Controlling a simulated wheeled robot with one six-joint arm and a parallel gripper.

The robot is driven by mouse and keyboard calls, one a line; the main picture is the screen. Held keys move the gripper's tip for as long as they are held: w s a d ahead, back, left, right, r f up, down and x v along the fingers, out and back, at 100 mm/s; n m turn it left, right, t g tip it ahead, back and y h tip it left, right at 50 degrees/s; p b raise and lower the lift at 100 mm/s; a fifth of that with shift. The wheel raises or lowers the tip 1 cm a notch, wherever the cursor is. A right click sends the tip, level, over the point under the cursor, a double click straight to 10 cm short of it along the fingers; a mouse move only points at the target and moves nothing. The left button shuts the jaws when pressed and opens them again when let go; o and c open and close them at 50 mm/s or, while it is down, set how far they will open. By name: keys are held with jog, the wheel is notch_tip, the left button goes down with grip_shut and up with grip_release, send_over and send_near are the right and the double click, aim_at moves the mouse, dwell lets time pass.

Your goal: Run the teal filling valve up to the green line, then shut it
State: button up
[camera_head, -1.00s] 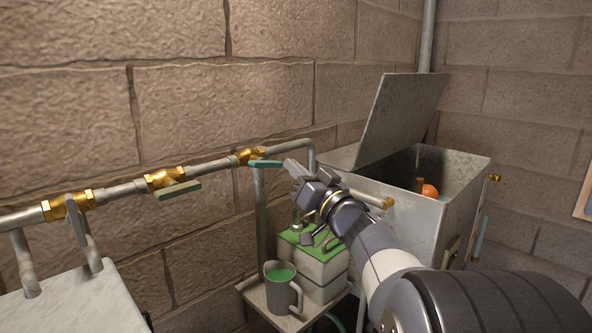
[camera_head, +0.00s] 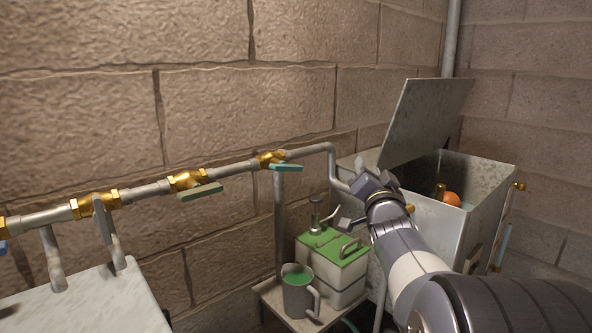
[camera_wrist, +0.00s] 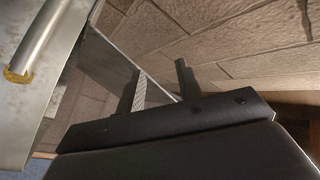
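Two teal levers show on the brass-bodied valves of the wall pipe: the right one (camera_head: 286,168), close to the bend, and the middle one (camera_head: 200,192). Both lie roughly level. I cannot tell for sure which is the filling valve. My gripper (camera_head: 362,172) is to the right of the right lever, apart from it, in front of the metal tank (camera_head: 435,227). Its two fingers stand apart and empty in the wrist view (camera_wrist: 160,85). A narrow teal-blue upright strip (camera_head: 504,240) shows on the tank's right side. No green line can be made out.
An orange ball (camera_head: 452,198) sits inside the open tank, its lid (camera_head: 425,120) raised. A grey jug (camera_head: 298,297) with green contents and a green-topped container (camera_head: 335,265) stand on a small stand below the pipe.

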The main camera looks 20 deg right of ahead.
jog(key=s+d+f+m+g+h, duration=0.2)
jog(key=d+f+m+g, duration=0.3)
jog(key=f, duration=0.1)
jog(key=t+y+p, duration=0.2)
jog(key=y+p, duration=0.1)
jog(key=y, duration=1.2)
send_near(290, 169)
jog(key=shift+m, duration=0.4)
jog(key=p+x, duration=0.2)
jog(key=x, duration=0.6)
jog(key=shift+w+a+p, duration=0.1)
jog(key=shift+w+p, duration=0.2)
jog(key=shift+w, duration=0.1)
jog(key=shift+c, duration=0.3)
grip_shut()
